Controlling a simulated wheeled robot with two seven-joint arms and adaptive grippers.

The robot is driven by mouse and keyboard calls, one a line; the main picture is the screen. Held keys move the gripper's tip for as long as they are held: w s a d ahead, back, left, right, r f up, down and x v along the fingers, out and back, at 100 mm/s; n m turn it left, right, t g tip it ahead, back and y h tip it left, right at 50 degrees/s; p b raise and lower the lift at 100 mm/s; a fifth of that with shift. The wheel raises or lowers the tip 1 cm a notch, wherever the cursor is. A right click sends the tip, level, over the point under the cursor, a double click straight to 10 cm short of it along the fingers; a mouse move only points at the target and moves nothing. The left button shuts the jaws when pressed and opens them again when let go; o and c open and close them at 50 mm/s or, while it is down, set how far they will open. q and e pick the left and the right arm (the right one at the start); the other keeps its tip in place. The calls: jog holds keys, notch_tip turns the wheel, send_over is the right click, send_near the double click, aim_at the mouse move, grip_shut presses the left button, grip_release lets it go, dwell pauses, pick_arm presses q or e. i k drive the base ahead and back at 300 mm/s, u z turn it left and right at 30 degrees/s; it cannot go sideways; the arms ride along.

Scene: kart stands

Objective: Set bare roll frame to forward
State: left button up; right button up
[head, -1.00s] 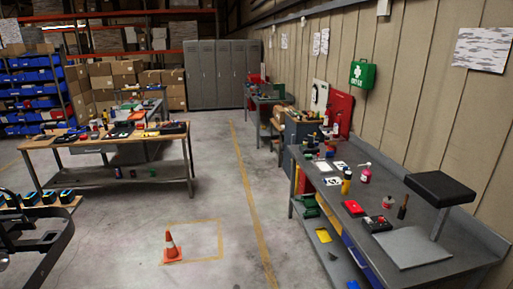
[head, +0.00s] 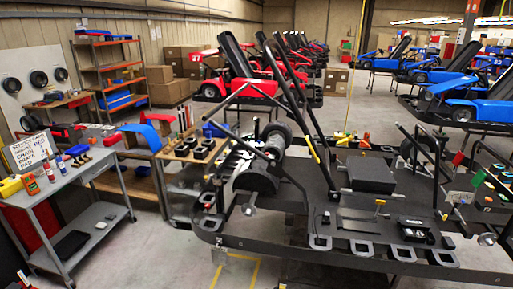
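A bare black kart chassis (head: 345,222) stands in the right half of the head view. Black tubes rise from it, seemingly the bare roll frame (head: 297,92): one long tube leans up to the left, and others slope at its left side. More thin black tubes (head: 437,165) rise at the chassis's right end. Which tubes belong to the roll frame, and its exact tilt, I cannot tell. Neither of my grippers shows.
A grey trolley (head: 65,192) with bottles and a sign stands at the left. A small bench (head: 185,178) with black parts stands between it and the chassis. Red karts (head: 250,85) and blue karts (head: 465,98) stand behind. Bare floor shows at lower left.

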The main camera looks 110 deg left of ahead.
aim_at(284, 89)
jog(key=u, duration=3.9)
